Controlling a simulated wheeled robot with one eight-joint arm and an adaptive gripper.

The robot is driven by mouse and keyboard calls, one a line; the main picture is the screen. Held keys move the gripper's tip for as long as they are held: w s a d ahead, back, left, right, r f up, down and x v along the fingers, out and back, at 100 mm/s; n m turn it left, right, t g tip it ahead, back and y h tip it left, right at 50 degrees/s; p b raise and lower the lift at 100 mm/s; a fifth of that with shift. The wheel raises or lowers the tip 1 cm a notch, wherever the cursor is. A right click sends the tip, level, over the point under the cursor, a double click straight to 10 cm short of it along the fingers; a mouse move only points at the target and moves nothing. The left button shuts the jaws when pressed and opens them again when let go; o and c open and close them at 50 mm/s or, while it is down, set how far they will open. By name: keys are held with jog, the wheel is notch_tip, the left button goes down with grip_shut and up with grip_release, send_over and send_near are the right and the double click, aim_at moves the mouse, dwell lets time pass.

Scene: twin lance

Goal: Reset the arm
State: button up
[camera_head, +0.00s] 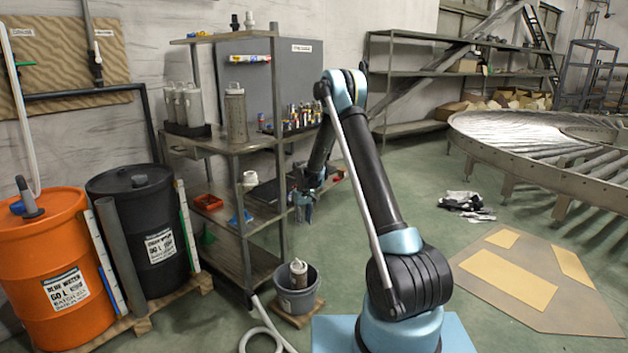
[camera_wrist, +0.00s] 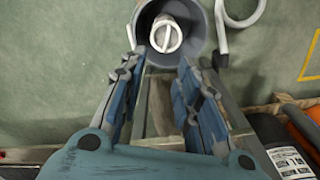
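My gripper (camera_head: 304,205) hangs from the raised, bent arm in front of the metal shelf rack, pointing down. In the wrist view my gripper (camera_wrist: 157,80) shows two blue fingers standing well apart with nothing between them. In the wrist view the bucket (camera_wrist: 200,45) and the round white top of the item (camera_wrist: 166,36) lie beyond the fingertips.
The shelf rack (camera_head: 281,150) carries bottles and small parts close to my gripper. An orange drum (camera_head: 40,240) and a black drum (camera_head: 140,200) stand at left. A white hose (camera_head: 265,330) lies by the bucket. A roller conveyor (camera_head: 530,160) is at right. Green floor in the middle is mostly clear.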

jog(key=s+d+r+m, duration=0.1)
jog(key=s+d+r, duration=0.55)
jog(key=r, duration=0.45)
jog(key=s+d+r+m, duration=0.1)
jog(key=s+d+r, duration=0.5)
jog(key=r, duration=0.4)
jog(key=s+d+r+m+t, duration=0.1)
jog(key=s+d+r, duration=0.2)
jog(key=s, duration=0.5)
jog(key=s+d+r, duration=0.3)
jog(key=s, duration=0.5)
jog(key=s+d+f+m, duration=0.1)
jog(key=s+d+f, duration=0.2)
jog(key=s, duration=0.8)
jog(key=s+d+f+m+t, duration=0.1)
jog(key=s+d+f, duration=0.1)
jog(key=s, duration=1)
jog(key=shift+d+f+m, duration=0.4)
jog(key=shift+f, duration=0.4)
jog(key=shift+w+f, duration=0.2)
jog(key=shift+w, duration=0.2)
